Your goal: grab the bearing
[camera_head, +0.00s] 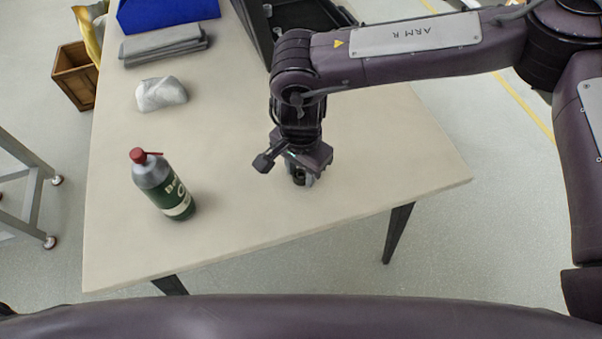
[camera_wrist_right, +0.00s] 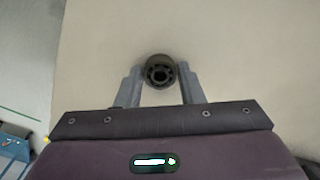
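The bearing (camera_wrist_right: 159,71) is a dark, short round ring with a hole in its middle, seen from above on the pale tabletop in the right wrist view. My right gripper (camera_wrist_right: 160,72) has one grey finger on each side of it, with a narrow gap showing beside the bearing, so it is open around it. In the head view my right gripper (camera_head: 302,179) points down at the table near its front right part and mostly hides the bearing. My left gripper is not in view.
On the table (camera_head: 245,215) stand a dark green bottle with a red cap (camera_head: 163,185), a crumpled white cloth (camera_head: 161,94), folded grey cloths (camera_head: 165,45) and a blue bin (camera_head: 168,14). A black open container (camera_head: 300,14) is behind my right arm.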

